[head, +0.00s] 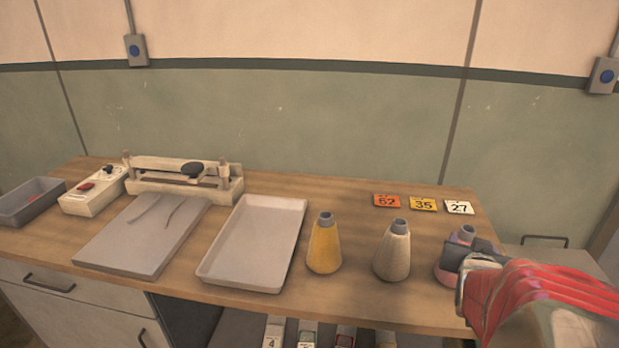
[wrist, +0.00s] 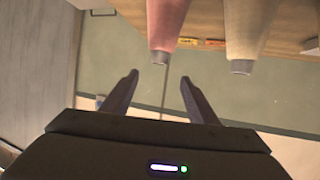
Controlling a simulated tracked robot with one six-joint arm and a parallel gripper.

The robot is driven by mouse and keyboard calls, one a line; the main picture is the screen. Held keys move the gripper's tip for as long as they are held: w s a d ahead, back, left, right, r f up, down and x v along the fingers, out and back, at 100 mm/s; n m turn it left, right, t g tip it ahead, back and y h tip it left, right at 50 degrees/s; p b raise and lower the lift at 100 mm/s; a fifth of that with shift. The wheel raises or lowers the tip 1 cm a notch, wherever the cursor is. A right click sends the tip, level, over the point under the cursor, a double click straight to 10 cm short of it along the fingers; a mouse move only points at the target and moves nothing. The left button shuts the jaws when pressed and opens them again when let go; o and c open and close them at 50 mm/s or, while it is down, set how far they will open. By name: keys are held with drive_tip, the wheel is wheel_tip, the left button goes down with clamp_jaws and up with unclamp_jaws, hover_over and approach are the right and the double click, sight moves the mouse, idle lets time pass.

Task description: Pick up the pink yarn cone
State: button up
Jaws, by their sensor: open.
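The pink yarn cone (head: 442,273) stands at the right end of the wooden bench in the head view, partly hidden behind my gripper (head: 462,252). In the wrist view, which looks upside down, the pink cone (wrist: 176,25) hangs from the top edge with its grey tip pointing down. My gripper (wrist: 159,78) is open and empty there, its two dark fingers spread. The cone's tip shows between and just beyond the fingertips in the picture. I cannot tell whether a finger touches the cone.
A cream yarn cone (head: 393,255) stands close left of the pink one, with a yellow cone (head: 324,248) further left. Number cards (head: 423,205) lie behind. A pale tray (head: 240,280), a grey board (head: 120,250) and a sealer-like device (head: 165,180) fill the left.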

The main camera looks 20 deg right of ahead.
approach(468, 229)
drive_tip(key=shift+x, duration=1.5)
drive_tip(key=shift+w+r, duration=0.1)
drive_tip(key=shift+w, duration=0.1)
drive_tip(key=shift+x, duration=2.55)
drive_tip(key=shift+s, duration=0.15)
drive_tip(key=shift+c, duration=0.6)
clamp_jaws()
